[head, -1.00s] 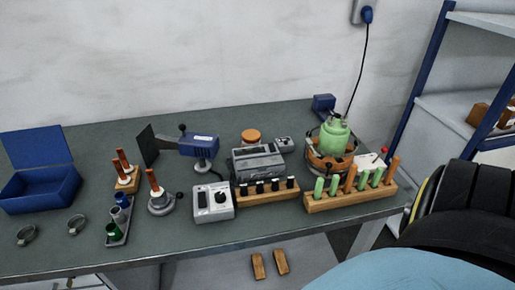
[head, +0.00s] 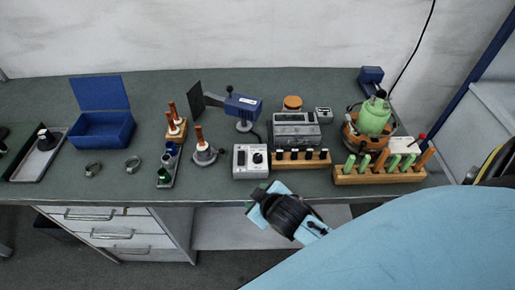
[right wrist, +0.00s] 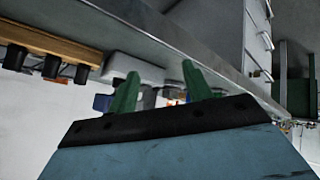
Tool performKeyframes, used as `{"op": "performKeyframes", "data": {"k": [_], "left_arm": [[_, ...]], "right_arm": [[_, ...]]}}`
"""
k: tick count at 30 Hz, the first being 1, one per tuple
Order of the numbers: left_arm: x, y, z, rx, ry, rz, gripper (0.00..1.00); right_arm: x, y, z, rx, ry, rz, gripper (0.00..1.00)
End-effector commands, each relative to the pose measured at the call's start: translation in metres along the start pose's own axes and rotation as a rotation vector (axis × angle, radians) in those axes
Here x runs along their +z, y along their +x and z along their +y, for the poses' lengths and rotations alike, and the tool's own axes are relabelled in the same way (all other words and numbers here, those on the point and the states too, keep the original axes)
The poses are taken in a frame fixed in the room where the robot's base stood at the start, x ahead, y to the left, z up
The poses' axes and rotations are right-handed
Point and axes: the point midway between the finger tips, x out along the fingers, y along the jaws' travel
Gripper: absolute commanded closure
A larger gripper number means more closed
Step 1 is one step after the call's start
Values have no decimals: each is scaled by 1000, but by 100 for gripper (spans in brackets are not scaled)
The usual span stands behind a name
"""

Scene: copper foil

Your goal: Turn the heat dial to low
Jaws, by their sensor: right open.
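A grey-white control box (head: 250,161) with a round black dial (head: 258,158) stands near the front edge of the bench, left of a wooden rack with black-topped pieces. The dial's setting is too small to read. My right gripper (head: 263,187) is just in front of the bench edge, below the box in the head view, apart from it. In the right wrist view its green fingers (right wrist: 160,86) are spread with nothing between them. A pale box beyond them, partly hidden by a finger, looks like the control box (right wrist: 135,67). My left gripper is not in view.
The black-topped rack (head: 287,165) stands right beside the box; it also shows in the right wrist view (right wrist: 50,40). A wooden rack of green and orange handles (head: 375,178) is farther right. A grey meter (head: 296,130) stands behind. A tray of small bottles (head: 168,166) is left.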

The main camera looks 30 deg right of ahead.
Motion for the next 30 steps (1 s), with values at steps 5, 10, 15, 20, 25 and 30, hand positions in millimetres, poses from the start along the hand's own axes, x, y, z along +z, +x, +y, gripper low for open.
{"op": "performKeyframes", "data": {"k": [5, 10, 15, 20, 25, 30], "left_arm": [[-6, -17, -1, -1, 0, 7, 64], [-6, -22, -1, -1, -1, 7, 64], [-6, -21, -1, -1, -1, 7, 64], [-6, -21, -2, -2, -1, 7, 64], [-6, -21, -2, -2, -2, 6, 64], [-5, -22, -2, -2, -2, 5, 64]], "right_arm": [[-152, -59, 45, 171, -167, 433, 50], [-258, -119, 47, 292, -401, 847, 50], [-309, -144, 9, 309, -729, 1177, 50], [-322, -156, -44, 235, -1183, 1457, 50], [-284, -127, -78, 11, -1767, 1565, 50], [-222, -67, -40, -353, -2337, 1361, 50]]}}
